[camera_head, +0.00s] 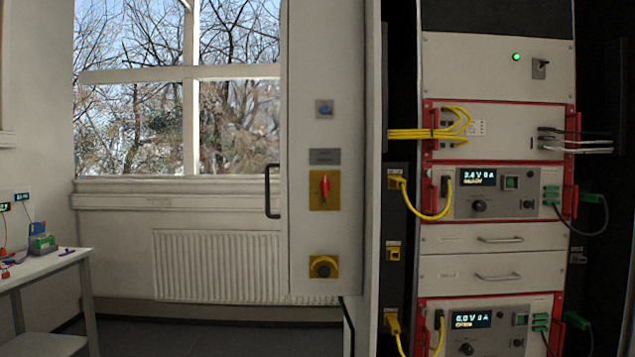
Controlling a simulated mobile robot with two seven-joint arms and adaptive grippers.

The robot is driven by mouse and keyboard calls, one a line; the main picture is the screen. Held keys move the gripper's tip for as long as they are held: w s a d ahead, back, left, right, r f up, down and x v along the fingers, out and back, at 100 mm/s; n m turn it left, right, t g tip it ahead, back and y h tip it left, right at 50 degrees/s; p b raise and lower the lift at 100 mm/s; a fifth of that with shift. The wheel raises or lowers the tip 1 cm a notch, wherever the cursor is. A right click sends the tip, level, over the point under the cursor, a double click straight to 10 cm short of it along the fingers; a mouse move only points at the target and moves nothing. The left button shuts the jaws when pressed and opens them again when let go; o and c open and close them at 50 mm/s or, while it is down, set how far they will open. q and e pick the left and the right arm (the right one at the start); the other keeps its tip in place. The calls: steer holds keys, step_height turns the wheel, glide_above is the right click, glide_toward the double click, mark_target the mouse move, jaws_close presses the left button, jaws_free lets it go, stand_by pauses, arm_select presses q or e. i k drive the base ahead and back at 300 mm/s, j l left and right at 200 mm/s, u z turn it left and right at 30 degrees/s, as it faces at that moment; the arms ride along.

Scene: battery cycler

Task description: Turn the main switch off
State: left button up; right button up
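A red switch handle (324,188) sits on a yellow plate (325,203) on the grey cabinet panel in the middle of the head view. It looks like the main switch. The red handle stands roughly upright. A small label plate (325,156) is just above it; its text is too small to read. A green lamp (516,57) is lit on the rack's top panel, beside a small toggle switch (540,68). Neither of my grippers shows in the head view.
The panel also carries a blue button (324,109) and a black knob on yellow (323,267). A black door handle (271,191) stands out at its left edge. Yellow cables (427,134) run into the rack at right. A white table (45,268) stands at far left.

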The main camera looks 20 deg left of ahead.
mark_target(324, 185)
steer(key=i+j, duration=0.1)
steer(key=j, duration=0.4)
steer(key=i+j, duration=0.1)
steer(key=j, duration=0.4)
steer(key=i+j+z, duration=0.1)
steer(key=j, duration=0.4)
steer(key=i+j, duration=0.1)
steer(key=j, duration=0.4)
